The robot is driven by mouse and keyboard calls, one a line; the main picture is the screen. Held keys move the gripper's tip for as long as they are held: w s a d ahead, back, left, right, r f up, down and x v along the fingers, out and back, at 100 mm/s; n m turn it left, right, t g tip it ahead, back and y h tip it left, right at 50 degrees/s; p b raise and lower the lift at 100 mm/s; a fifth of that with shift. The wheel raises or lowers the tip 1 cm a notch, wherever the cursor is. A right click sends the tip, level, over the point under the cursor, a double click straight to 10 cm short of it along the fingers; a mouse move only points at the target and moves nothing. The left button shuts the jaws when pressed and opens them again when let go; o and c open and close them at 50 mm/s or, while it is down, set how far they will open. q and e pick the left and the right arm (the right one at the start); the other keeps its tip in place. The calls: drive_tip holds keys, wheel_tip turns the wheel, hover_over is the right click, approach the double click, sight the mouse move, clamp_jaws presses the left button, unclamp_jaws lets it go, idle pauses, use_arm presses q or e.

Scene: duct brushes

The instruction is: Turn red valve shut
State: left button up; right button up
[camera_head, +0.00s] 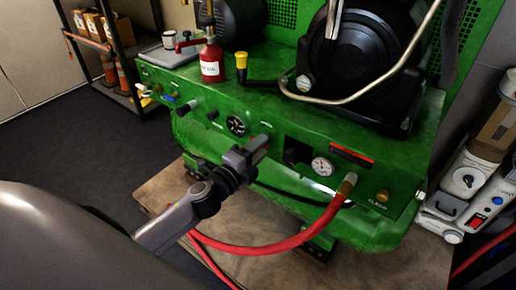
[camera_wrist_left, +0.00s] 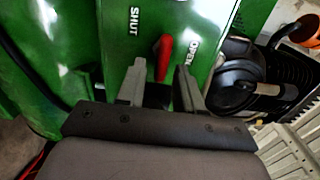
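The red valve handle (camera_wrist_left: 164,57) is on the green panel in the left wrist view, between the white labels "SHUT" (camera_wrist_left: 134,21) and "OPEN" (camera_wrist_left: 190,52). It stands nearly upright in that picture. My left gripper (camera_wrist_left: 161,84) is open, with one finger on each side of the handle and a visible gap on both sides. In the head view my left gripper (camera_head: 259,147) is at the front panel of the green machine, and only a bit of red shows by its tips; most of the handle is hidden there. My right gripper is not in view.
A red oil can (camera_head: 212,62) stands on top. A white device (camera_head: 467,180) is at right, shelves (camera_head: 120,50) at upper left.

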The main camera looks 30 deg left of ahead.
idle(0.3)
use_arm(q)
drive_tip(key=s+a, duration=0.1)
drive_tip(key=s, duration=0.6)
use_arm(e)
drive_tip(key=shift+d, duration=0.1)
use_arm(q)
drive_tip(key=shift+s, duration=0.1)
idle(0.5)
